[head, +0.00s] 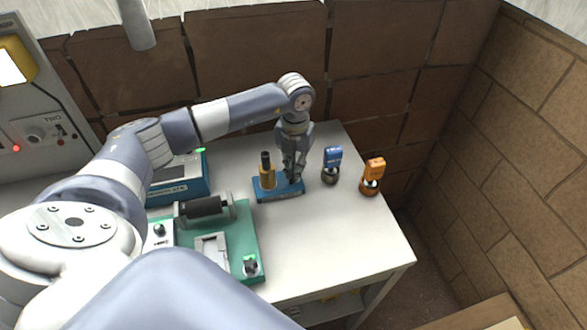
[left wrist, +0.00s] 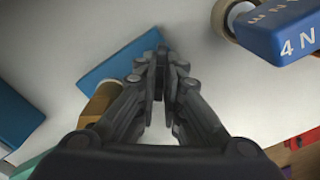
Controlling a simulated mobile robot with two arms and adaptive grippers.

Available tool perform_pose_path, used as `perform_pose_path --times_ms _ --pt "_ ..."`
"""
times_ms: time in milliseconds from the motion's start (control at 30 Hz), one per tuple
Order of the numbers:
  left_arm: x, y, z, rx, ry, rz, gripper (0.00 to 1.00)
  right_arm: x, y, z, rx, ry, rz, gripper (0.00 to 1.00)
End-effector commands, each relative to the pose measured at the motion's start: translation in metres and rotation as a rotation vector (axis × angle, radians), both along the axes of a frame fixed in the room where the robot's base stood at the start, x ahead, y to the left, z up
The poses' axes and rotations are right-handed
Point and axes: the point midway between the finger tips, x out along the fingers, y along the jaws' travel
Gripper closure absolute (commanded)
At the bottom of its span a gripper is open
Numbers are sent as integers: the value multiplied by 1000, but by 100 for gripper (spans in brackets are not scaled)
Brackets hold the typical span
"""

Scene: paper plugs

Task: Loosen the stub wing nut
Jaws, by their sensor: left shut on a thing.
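My left gripper (head: 292,174) points down over the right end of a small blue base (head: 264,195) on the white table. Its fingers are shut on a small part at that end, taken to be the stub wing nut; the fingers mostly hide it. In the left wrist view the fingertips (left wrist: 161,68) come together over the blue base (left wrist: 112,66). A brass post (head: 267,178) with a black top stands upright on the base, just left of the gripper; it also shows in the left wrist view (left wrist: 100,101). My right gripper is out of view.
A blue-topped tool (head: 332,158) and an orange-topped tool (head: 374,169) stand right of the gripper. A green fixture (head: 248,240) with a black roller (head: 204,207) lies front left, a blue device (head: 180,184) behind it. The table's front right is clear. A brick wall stands behind.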

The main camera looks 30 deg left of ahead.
Motion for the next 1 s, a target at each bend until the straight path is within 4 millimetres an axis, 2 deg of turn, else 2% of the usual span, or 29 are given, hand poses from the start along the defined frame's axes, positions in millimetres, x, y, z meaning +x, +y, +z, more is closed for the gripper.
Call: perform_pose_path --times_ms 1000 --pt "1 1 4 -1 -3 1228 100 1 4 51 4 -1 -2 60"
